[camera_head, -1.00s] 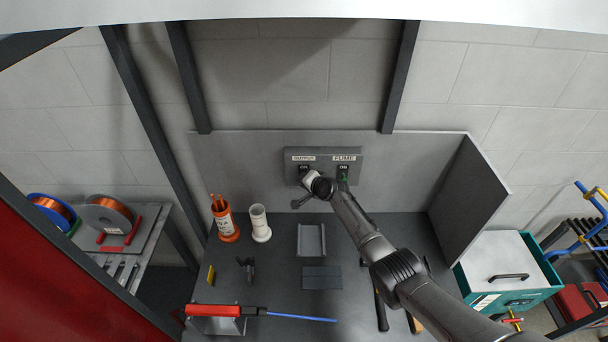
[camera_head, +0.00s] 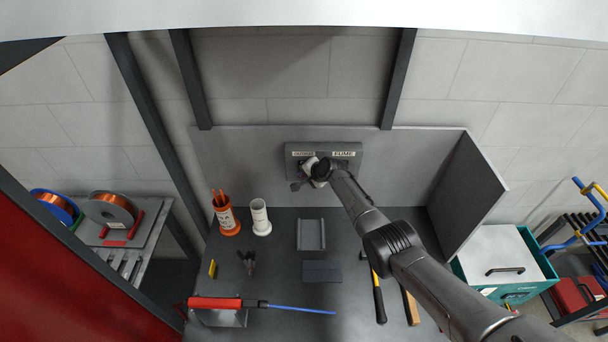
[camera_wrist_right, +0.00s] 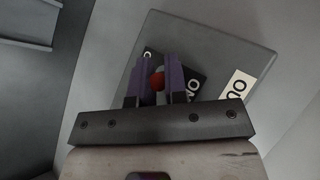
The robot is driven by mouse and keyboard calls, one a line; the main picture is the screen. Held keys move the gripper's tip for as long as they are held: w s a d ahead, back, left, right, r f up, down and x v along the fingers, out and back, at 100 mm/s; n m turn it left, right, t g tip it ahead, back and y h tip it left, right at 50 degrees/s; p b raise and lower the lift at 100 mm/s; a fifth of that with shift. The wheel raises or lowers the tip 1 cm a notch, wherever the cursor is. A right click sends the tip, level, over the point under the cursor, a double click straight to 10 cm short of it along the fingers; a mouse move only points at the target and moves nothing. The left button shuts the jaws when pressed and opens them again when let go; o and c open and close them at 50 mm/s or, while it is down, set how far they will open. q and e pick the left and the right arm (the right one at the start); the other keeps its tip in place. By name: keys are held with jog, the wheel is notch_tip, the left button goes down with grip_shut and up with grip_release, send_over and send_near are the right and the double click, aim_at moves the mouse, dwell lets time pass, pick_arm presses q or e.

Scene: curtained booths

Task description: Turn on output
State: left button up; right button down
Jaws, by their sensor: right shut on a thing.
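A grey control box (camera_head: 352,150) is on the back panel of the bench. Its left label (camera_head: 302,153) reads OUTPUT and its right label (camera_head: 344,154) reads FUME. My right gripper (camera_head: 305,167) is at the box under the OUTPUT label. In the right wrist view its two purple-dark fingers (camera_wrist_right: 158,88) are closed around a small red-tipped switch (camera_wrist_right: 158,80). The fume switch is hidden by my arm in the head view. My left gripper is not in view.
On the bench (camera_head: 290,290) are an orange cup (camera_head: 227,221), a white cup (camera_head: 260,218), a grey tray (camera_head: 311,234), a red-handled tool (camera_head: 215,303) and hand tools at right. A side panel (camera_head: 465,190) bounds the right.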

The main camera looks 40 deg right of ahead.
jog(key=c, duration=1.1)
grip_release()
jog(key=shift+c, duration=0.2)
jog(key=p+v, duration=0.2)
jog(key=v, duration=1.1)
jog(key=shift+s+r+p, duration=0.25)
jog(key=shift+s+p, duration=0.05)
jog(key=shift+p, duration=0.1)
jog(key=shift+d, duration=0.1)
